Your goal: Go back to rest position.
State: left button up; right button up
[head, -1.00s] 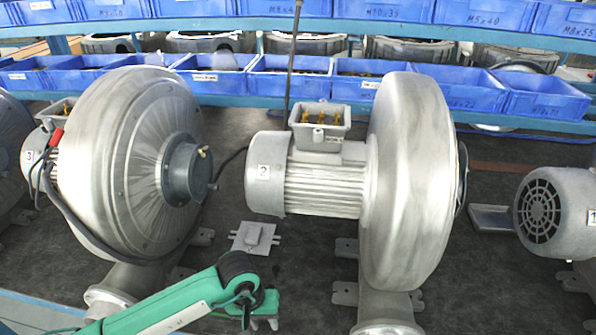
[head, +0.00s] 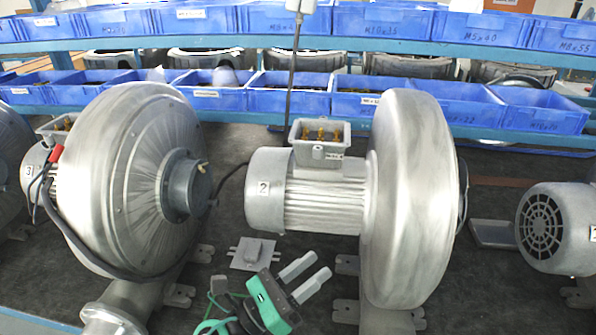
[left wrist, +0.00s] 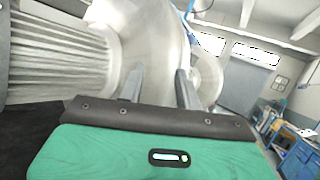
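My left gripper (head: 306,275) is low in the middle of the head view, in front of blower 2 (head: 305,195). Its two grey fingers are apart with nothing between them, pointing up and to the right. The left wrist view also shows both fingers (left wrist: 158,85) spread and empty, with the ribbed motor and round housing of a blower (left wrist: 150,40) beyond them. My right gripper is in neither view.
Blower 3 (head: 125,180) stands at the left and the motor of blower 1 (head: 555,225) at the right. A flat grey plate with a block (head: 252,253) lies on the dark bench beside my left gripper. Blue bins (head: 290,95) line the shelves behind.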

pick_arm(q)
jog(key=w+a+f+n+t+y, duration=0.2)
jog(key=a+n+t+y, duration=0.2)
jog(key=a+n+y, duration=0.6)
jog(key=w+a+f+n+t+y, duration=0.2)
jog(key=a+n+t+y, duration=0.25)
jog(key=n, duration=0.85)
jog(key=s+a+f+n+g+y, duration=0.3)
jog(key=a+f+n+g, duration=0.1)
jog(key=f+n, duration=0.25)
jog(key=s+a+f+n+g+y, duration=0.3)
jog(key=a+f+n+g, duration=0.15)
jog(key=f+n, duration=0.2)
jog(key=s+a+f+n+g+h, duration=0.1)
jog(key=s+f+n+g, duration=0.3)
jog(key=s, duration=0.4)
jog(key=s+a+f+n+g+h, duration=0.1)
jog(key=s+f+n+g, duration=0.25)
jog(key=s, duration=0.45)
notch_tip(320, 180, down, 32)
jog(key=g, duration=0.2)
jog(key=s+a+f+g, duration=0.1)
jog(key=s+a+f, duration=0.2)
jog(key=s+f, duration=1.6)
jog(key=shift+s+m+y, duration=0.15)
jog(key=shift+m+y, duration=0.2)
